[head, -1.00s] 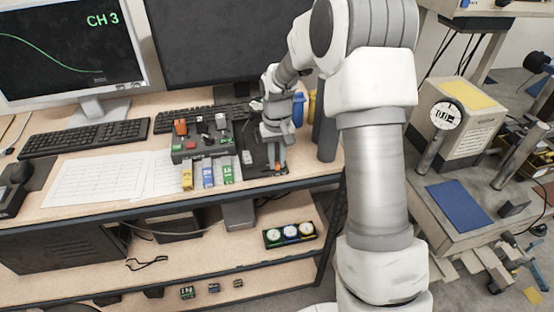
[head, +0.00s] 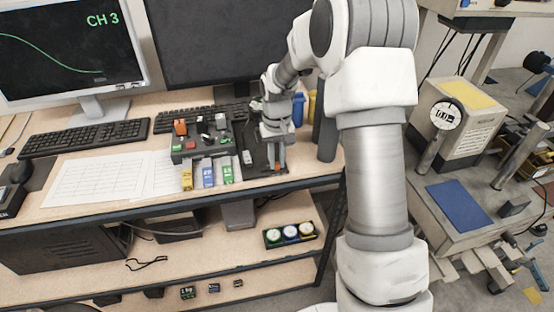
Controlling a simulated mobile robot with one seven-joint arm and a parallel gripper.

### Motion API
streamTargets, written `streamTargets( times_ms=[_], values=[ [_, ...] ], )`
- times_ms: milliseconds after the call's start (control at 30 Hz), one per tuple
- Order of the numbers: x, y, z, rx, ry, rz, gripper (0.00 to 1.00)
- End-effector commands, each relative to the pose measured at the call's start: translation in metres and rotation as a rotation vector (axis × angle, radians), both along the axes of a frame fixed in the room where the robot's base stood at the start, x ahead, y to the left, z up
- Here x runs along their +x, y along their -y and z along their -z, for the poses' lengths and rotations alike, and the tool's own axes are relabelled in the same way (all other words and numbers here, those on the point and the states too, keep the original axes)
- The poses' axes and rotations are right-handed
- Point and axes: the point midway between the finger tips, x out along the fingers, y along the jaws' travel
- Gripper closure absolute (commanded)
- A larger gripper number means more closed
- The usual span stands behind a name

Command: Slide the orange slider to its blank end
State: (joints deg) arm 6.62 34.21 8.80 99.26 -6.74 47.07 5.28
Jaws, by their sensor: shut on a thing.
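My gripper (head: 277,167) points down at the right end of the dark control panel (head: 258,168) on the desk. It is shut on the orange slider (head: 278,168), of which only a small orange bit shows between and beside the fingertips. The fingers and wrist hide most of the slider and its track. I cannot make out the end markings of the track at this size.
A keyboard (head: 190,114) and monitors stand behind. The desk's front edge is close below.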

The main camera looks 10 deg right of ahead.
Motion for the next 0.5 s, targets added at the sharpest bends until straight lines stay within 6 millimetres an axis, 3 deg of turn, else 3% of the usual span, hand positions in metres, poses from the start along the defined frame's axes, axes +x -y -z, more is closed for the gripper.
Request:
streamTargets(
  times_ms=[300, 500],
  values=[
    [0.001, -0.037, 0.000, 0.001, 0.002, -0.004, 1.00],
    [0.001, -0.042, -0.001, 0.002, 0.002, 0.000, 1.00]
  ],
)
